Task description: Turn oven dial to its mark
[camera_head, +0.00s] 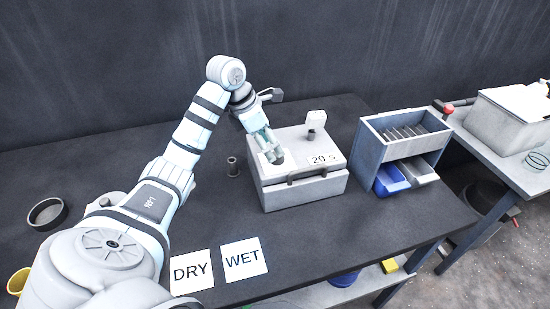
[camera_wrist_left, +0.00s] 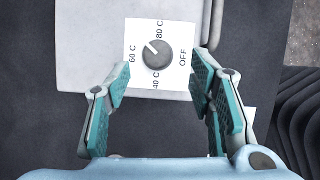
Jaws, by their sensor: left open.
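The oven (camera_head: 305,192) is a pale grey box on the dark table. Its round grey dial (camera_wrist_left: 157,54) sits on a white plate marked 40 C, 60 C, 80 C and OFF in the left wrist view. The dial's white line points to the upper left in that view, between the 60 C and 80 C marks. My left gripper (camera_head: 273,153) is over the oven's top left part and hides the dial in the head view. In the left wrist view its two fingers (camera_wrist_left: 158,82) are spread wide, one on each side below the dial, apart from it.
A "20 s" label (camera_head: 323,160) and a bar handle (camera_head: 307,174) are on the oven. A grey rack (camera_head: 376,150) with blue and white bins stands to its right. DRY (camera_head: 192,272) and WET (camera_head: 244,259) cards lie in front. A small dark cylinder (camera_head: 233,167) stands left.

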